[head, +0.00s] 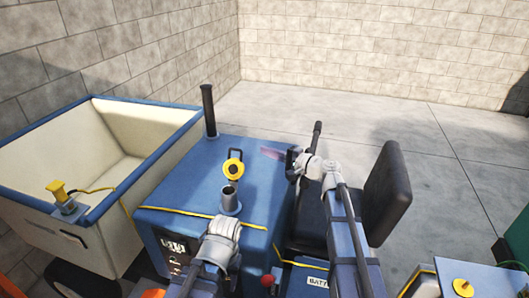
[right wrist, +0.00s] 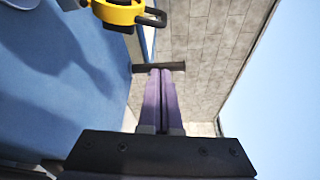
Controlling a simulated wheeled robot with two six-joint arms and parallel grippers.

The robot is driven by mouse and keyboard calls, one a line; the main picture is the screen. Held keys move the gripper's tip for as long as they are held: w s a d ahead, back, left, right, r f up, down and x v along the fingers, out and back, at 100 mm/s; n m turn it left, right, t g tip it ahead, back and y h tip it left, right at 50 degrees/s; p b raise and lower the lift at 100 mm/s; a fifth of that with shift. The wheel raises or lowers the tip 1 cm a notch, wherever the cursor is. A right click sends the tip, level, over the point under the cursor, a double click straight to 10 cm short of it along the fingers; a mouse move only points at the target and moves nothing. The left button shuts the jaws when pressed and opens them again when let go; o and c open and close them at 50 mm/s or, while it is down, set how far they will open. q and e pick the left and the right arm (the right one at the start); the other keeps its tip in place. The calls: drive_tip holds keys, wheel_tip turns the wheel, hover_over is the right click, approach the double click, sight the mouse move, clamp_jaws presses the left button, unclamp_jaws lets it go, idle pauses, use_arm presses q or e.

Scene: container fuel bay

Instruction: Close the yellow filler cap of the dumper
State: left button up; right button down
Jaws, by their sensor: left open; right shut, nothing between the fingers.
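The dumper's yellow filler cap (head: 233,168) stands tilted up behind the grey filler neck (head: 229,203) on the blue bonnet. The neck's dark mouth is uncovered. In the right wrist view the cap (right wrist: 115,12) is at the top edge, partly cut off, with a dark loop beside it. My right gripper (head: 272,153) is shut and empty, to the right of the cap and apart from it; its purple fingers (right wrist: 163,75) show closed together in the wrist view. My left gripper (head: 222,230) is open, just in front of the neck; its fingers are mostly hidden by the wrist.
A black exhaust pipe (head: 209,110) rises behind the cap. The cream skip (head: 150,130) is at left, with another yellow fitting (head: 57,190) on its edge. A black seat (head: 385,195) and a dark lever (head: 317,133) are at right. Another yellow cap (head: 463,287) is lower right.

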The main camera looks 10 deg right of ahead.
sight(238, 150)
drive_tip(key=x, duration=0.7)
drive_tip(key=shift+s+a+r, duration=0.2)
drive_tip(key=shift+s+a, duration=0.3)
drive_tip(key=shift+s, duration=0.35)
drive_tip(key=shift+s+a+r, duration=0.15)
drive_tip(key=shift+s+a, duration=0.3)
drive_tip(key=shift+s, duration=0.4)
drive_tip(key=shift+s+a+r+n, duration=0.1)
drive_tip(key=shift+s+n, duration=0.2)
drive_tip(key=shift+s+a, duration=0.1)
drive_tip(key=shift+s, duration=0.05)
drive_tip(key=shift+s+a+r+n+t+y+b, duration=0.1)
drive_tip(key=shift+s+a+n+t+y+b, duration=0.1)
drive_tip(key=shift+s+n, duration=0.15)
drive_tip(key=shift+s+a+r+n+t+y+b, duration=0.1)
drive_tip(key=shift+s+n+y, duration=0.15)
drive_tip(key=shift+n, duration=0.2)
drive_tip(key=s+a+f+n+y+b, duration=0.2)
drive_tip(key=s+f+n+b, duration=0.1)
drive_tip(key=s+n+b, duration=0.2)
drive_tip(key=s+a+f+n+y+b, duration=0.1)
drive_tip(key=s+a+f+n+b, duration=0.2)
drive_tip(key=s+n+b, duration=0.3)
drive_tip(key=shift+s+f+n+y+b, duration=0.2)
drive_tip(key=shift+s+n+y+b, duration=0.15)
drive_tip(key=shift+s+b, duration=0.2)
